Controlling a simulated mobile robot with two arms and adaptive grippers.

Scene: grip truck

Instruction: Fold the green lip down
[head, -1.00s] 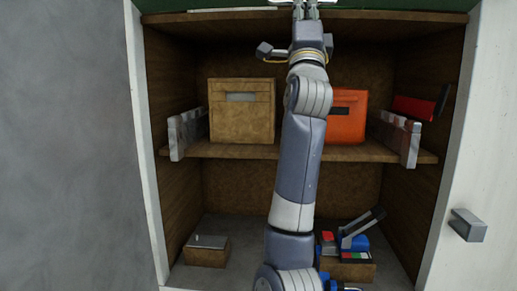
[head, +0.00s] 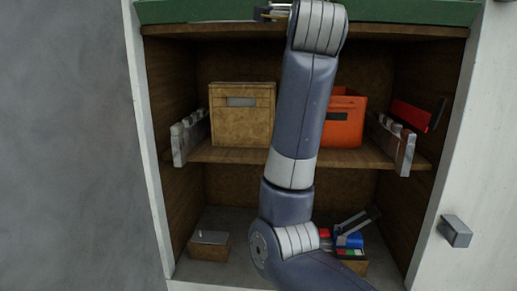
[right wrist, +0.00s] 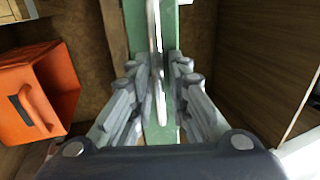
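The green lip (head: 400,13) runs across the top edge of the cabinet opening in the head view. It shows as a long upright strip (right wrist: 163,135) in the right wrist view. A thin silver handle (right wrist: 157,40) stands along it. My right gripper (right wrist: 161,65) is at the lip, with its fingers on either side of the handle. Green shows between the handle and the right-hand finger, so the fingers look apart. In the head view my right arm's upper part mostly hides this gripper. My left gripper is not in view.
The upper shelf (head: 285,155) holds a tan box (head: 242,125) and an orange box (head: 345,122); my arm partly covers the orange one. A small box (head: 208,246) and colourful items (head: 350,240) stand below. A grey knob (head: 455,231) sticks out at right.

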